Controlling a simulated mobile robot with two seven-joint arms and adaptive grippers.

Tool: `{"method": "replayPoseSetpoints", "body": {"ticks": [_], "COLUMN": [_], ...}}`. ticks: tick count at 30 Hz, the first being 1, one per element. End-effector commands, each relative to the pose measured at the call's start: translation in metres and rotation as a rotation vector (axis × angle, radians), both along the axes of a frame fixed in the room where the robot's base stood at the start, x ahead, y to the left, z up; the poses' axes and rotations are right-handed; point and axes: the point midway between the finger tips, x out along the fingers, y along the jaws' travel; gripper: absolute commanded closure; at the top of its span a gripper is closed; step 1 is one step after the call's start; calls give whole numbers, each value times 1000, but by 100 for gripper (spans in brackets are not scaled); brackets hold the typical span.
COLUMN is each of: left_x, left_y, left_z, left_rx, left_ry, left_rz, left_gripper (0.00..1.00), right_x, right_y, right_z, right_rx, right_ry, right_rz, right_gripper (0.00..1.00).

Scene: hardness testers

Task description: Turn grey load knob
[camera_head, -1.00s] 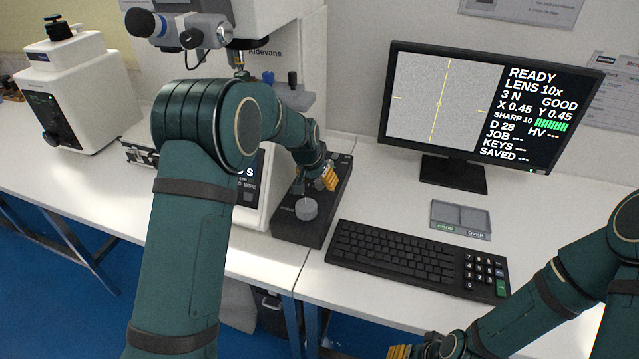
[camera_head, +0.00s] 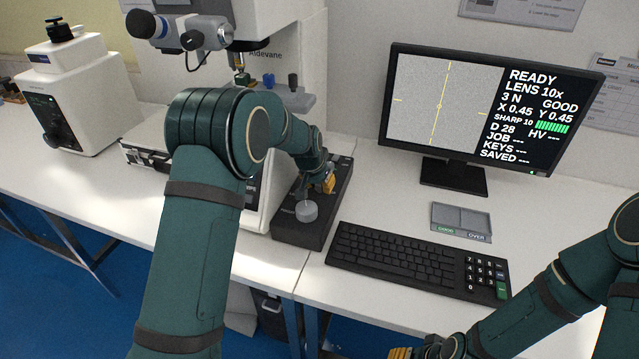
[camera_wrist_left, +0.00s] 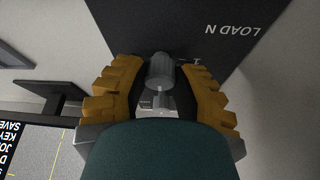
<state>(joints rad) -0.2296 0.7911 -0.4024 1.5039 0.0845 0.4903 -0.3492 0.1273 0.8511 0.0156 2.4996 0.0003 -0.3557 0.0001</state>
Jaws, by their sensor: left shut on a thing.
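In the left wrist view a small grey cylindrical knob (camera_wrist_left: 160,70) stands on the black control box, near the upside-down words LOAD N. My left gripper (camera_wrist_left: 160,76) has its yellow fingers on both sides of this knob and is shut on it. In the head view the left gripper (camera_head: 327,183) is low over the black box (camera_head: 325,208). A round light-grey knob (camera_head: 306,211) shows in front of its fingers; I cannot tell whether it is the same one. My right gripper (camera_head: 405,353) is at the bottom edge, mostly cut off.
A keyboard (camera_head: 405,255) lies right of the box, with a small grey tray (camera_head: 461,218) behind it. The monitor (camera_head: 490,105) reads READY and 3 N. The white tester (camera_head: 285,35) stands behind my left arm. A smaller tester (camera_head: 75,90) is far left.

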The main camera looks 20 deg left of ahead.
Motion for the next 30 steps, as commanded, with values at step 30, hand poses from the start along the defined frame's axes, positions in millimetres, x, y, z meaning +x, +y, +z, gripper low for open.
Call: {"method": "replayPoseSetpoints", "body": {"ticks": [30], "left_x": [0], "left_y": [-3], "left_z": [1], "left_rx": [1], "left_ry": [1], "left_rz": [629], "left_gripper": [100], "right_x": [-7], "right_y": [1], "right_z": [52], "right_rx": [4], "right_ry": [17], "right_rz": [1], "right_gripper": [53]}}
